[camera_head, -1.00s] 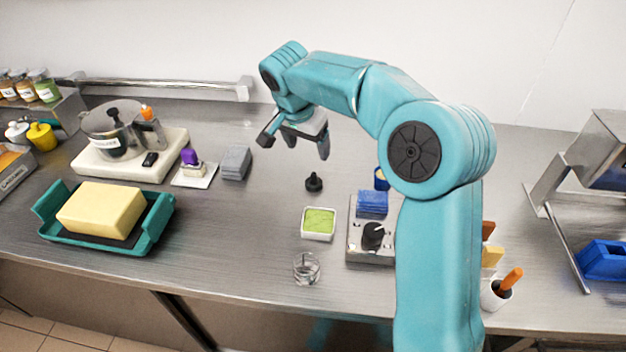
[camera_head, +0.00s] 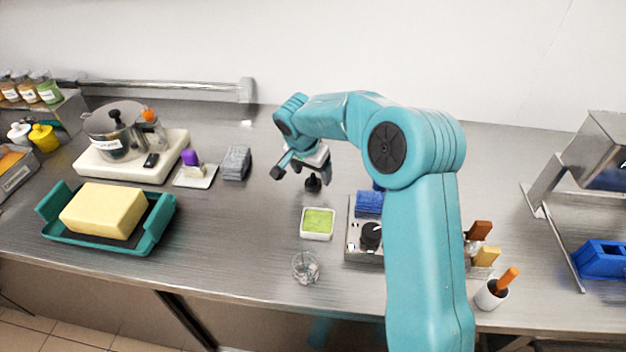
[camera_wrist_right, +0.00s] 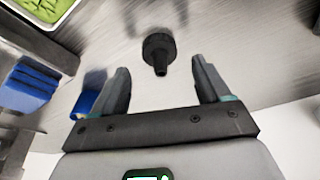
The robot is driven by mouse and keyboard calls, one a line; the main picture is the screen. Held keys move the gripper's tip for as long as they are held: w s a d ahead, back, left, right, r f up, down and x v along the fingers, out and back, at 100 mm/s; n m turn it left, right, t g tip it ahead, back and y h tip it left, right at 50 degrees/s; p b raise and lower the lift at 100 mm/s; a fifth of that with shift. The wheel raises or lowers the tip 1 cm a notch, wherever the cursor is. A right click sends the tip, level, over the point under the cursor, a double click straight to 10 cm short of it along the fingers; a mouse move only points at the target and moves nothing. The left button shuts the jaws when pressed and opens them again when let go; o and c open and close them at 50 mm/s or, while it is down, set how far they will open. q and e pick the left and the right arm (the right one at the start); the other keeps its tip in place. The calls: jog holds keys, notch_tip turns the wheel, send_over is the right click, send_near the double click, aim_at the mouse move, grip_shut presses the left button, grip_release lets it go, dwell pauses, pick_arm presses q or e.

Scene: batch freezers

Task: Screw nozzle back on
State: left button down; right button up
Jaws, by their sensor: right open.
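A small black nozzle (camera_head: 313,184) stands on the steel worktop behind the tray of green contents. In the right wrist view the nozzle (camera_wrist_right: 158,52) has a round wide base and a narrow tip, and it lies ahead of and between the two fingers without being touched. My right gripper (camera_head: 312,176) is open and empty, just above the nozzle. Its two spread fingers also show in the right wrist view (camera_wrist_right: 160,82). My left gripper is out of view. I cannot tell which fitting the nozzle belongs to.
The white tray with green contents (camera_head: 303,225) and a clear glass (camera_head: 306,268) stand in front of the nozzle. A metal box with a black knob (camera_head: 362,253) and blue sponges (camera_head: 369,203) are to the right.

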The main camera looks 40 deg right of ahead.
aim_at(313, 175)
jog(key=x, duration=0.3)
jog(key=shift+f, duration=0.1)
jog(key=c, duration=1.2)
jog(key=shift+o, duration=0.2)
notch_tip(313, 175, up, 20)
jog(key=shift+p, duration=0.3)
